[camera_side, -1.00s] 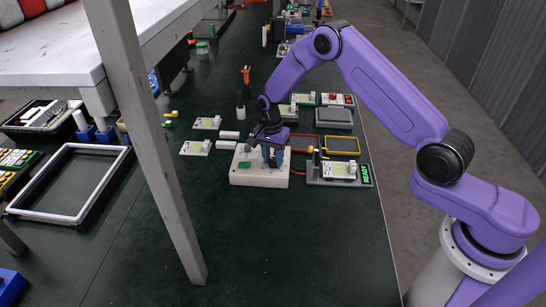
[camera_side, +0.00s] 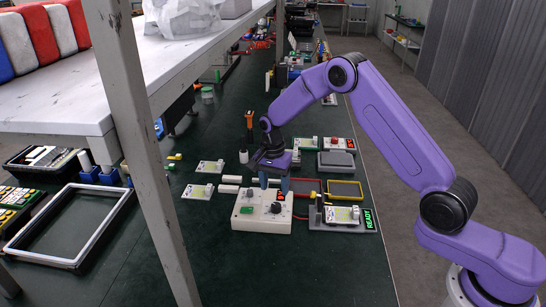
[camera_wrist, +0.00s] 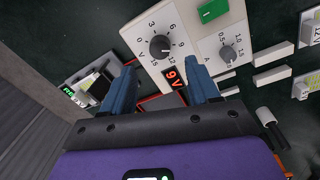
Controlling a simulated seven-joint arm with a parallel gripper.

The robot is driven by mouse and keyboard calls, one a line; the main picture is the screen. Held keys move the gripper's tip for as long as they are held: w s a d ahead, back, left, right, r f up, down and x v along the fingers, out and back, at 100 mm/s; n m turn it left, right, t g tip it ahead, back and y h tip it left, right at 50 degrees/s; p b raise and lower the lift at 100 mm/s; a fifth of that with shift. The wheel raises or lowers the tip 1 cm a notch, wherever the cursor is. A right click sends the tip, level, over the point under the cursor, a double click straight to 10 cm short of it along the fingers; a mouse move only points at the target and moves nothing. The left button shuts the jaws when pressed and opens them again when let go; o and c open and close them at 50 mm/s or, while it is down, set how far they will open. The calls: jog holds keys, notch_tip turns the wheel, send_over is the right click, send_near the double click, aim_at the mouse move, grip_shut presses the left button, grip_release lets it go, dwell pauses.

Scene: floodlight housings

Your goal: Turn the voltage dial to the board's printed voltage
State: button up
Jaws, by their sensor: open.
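The white supply box (camera_side: 243,225) sits on the dark green bench, and its black voltage dial (camera_side: 276,208) is uncovered. In the wrist view the voltage dial (camera_wrist: 160,46) has a printed scale from 0 to 15 V, and the red display (camera_wrist: 174,79) beside it reads 9 V. My gripper (camera_side: 273,183) is open and empty, above and behind the dial. In the wrist view its blue fingers (camera_wrist: 162,70) are apart, with the dial beyond their tips.
A smaller amps dial (camera_wrist: 228,53) and a green switch (camera_wrist: 212,10) share the box's face. Loose boards (camera_side: 198,191) and white blocks lie left of and behind the box. Red and yellow trays (camera_side: 345,189) stand behind the fixture. The bench in front is clear.

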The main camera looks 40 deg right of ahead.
notch_tip(320, 180, up, 10)
jog(key=shift+w+a+r, duration=0.15)
jog(key=shift+w+r, duration=0.1)
dwell(0.3)
jog(key=s+a+r+n, duration=0.3)
jog(key=s+n, duration=0.3)
jog(key=s, duration=0.3)
jog(key=s+a+r+n, duration=0.35)
jog(key=s+n, duration=0.25)
jog(key=s, duration=0.2)
jog(key=s+d+n, duration=0.3)
jog(key=s+n, duration=0.3)
jog(key=s, duration=0.5)
jog(key=s+d+f+n, duration=0.1)
jog(key=s+d+n, duration=0.3)
jog(key=s+n, duration=0.3)
jog(key=s, duration=0.5)
jog(key=shift+s+d+f+t+y, duration=0.15)
jog(key=shift+s+f+t+y, duration=0.15)
jog(key=shift+t, duration=0.1)
